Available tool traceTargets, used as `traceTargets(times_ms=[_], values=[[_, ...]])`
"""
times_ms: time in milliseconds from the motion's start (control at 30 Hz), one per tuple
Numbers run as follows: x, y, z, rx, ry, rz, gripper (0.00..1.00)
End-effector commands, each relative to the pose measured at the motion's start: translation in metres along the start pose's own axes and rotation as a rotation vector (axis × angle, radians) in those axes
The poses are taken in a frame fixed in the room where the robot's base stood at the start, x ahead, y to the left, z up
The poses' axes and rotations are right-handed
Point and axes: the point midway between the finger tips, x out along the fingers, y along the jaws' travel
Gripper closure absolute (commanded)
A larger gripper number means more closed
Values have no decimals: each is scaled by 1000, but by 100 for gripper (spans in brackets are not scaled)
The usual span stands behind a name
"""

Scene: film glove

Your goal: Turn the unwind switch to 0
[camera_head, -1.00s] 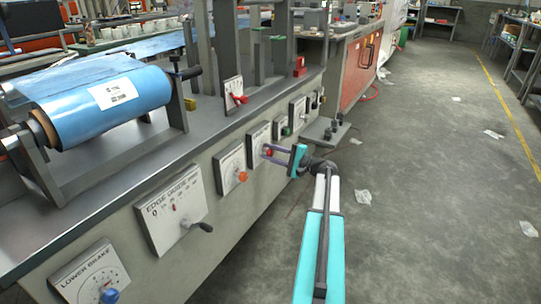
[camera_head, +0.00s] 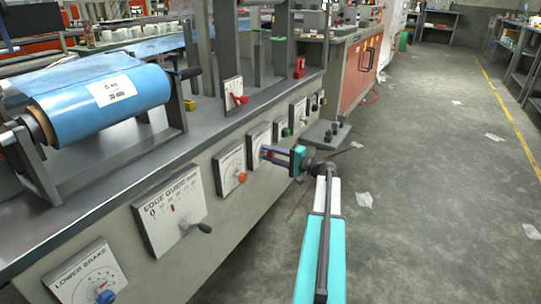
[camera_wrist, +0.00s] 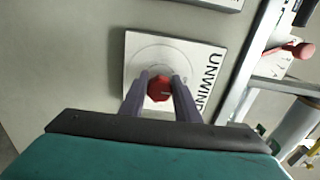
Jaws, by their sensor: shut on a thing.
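The unwind switch is a red knob (camera_wrist: 159,88) on a white plate (camera_wrist: 202,60) marked "UNWIND" in the wrist view. My gripper (camera_wrist: 160,84) has its two dark fingers on either side of the knob, shut on it. A pale mark shows on the knob's face; I cannot read which number it points to. In the head view my gripper (camera_head: 264,154) reaches the plate (camera_head: 257,136) from the right, and the fingers mostly hide the knob there.
The plate with an orange knob (camera_head: 242,177) and the edge guide plate with a crank (camera_head: 205,229) lie to the left along the panel. A lever with a red handle (camera_head: 239,99) stands above. Open floor (camera_head: 430,180) lies to the right.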

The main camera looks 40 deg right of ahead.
Motion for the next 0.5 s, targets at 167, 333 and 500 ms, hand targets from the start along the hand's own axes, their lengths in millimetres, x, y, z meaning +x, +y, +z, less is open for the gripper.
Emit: traceTargets(times_ms=[167, 333, 500], values=[[0, 0, 0, -1, 0, 1, 52], [0, 0, 0, 0, 0, 0, 52], [-1, 0, 0, 0, 0, 0, 52]])
